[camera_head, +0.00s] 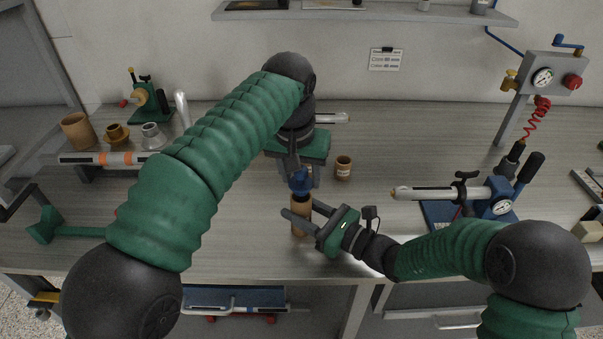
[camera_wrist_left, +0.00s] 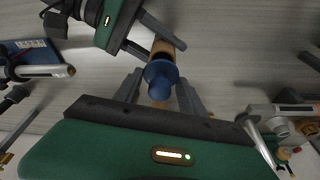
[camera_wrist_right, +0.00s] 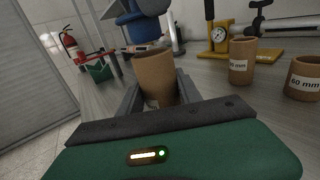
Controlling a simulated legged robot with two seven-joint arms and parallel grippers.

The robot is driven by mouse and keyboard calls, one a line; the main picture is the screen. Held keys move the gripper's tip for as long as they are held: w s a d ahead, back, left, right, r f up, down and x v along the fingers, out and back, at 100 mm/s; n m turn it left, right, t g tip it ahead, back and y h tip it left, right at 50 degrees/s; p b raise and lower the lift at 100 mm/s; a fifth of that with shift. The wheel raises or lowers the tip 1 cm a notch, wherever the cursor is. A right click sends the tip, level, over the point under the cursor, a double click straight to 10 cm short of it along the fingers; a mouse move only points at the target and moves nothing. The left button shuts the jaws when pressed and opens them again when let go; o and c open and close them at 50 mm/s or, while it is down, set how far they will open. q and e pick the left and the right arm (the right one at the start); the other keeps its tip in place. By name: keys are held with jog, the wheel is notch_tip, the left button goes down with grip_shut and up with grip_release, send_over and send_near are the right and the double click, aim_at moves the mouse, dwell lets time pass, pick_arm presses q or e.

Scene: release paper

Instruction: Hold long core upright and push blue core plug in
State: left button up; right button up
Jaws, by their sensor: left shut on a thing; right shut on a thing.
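The long brown core (camera_head: 299,214) stands upright near the front of the bench. My right gripper (camera_head: 301,216) is shut around its side; the right wrist view shows the core (camera_wrist_right: 155,75) between the fingers. My left gripper (camera_head: 298,175) is above it, pointing down, shut on the blue core plug (camera_head: 301,182). In the left wrist view the plug (camera_wrist_left: 160,80) sits between the fingertips, over the core's end (camera_wrist_left: 163,48), part of whose dark opening shows. The plug is over the core's top; whether they touch is hard to tell.
A short labelled core (camera_head: 343,168) stands behind the grippers. A rack with a rod (camera_head: 100,157), several cores and a green tool (camera_head: 150,100) are at the left. The front bench edge is close.

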aim_at(300, 180)
pick_arm(q)
jog(key=shift+f, duration=1.05)
dwell(0.6)
jog(key=shift+f, duration=0.55)
jog(key=o, duration=1.4)
jog(key=v, duration=1.1)
jog(key=shift+r, duration=0.35)
jog(key=shift+s, duration=0.1)
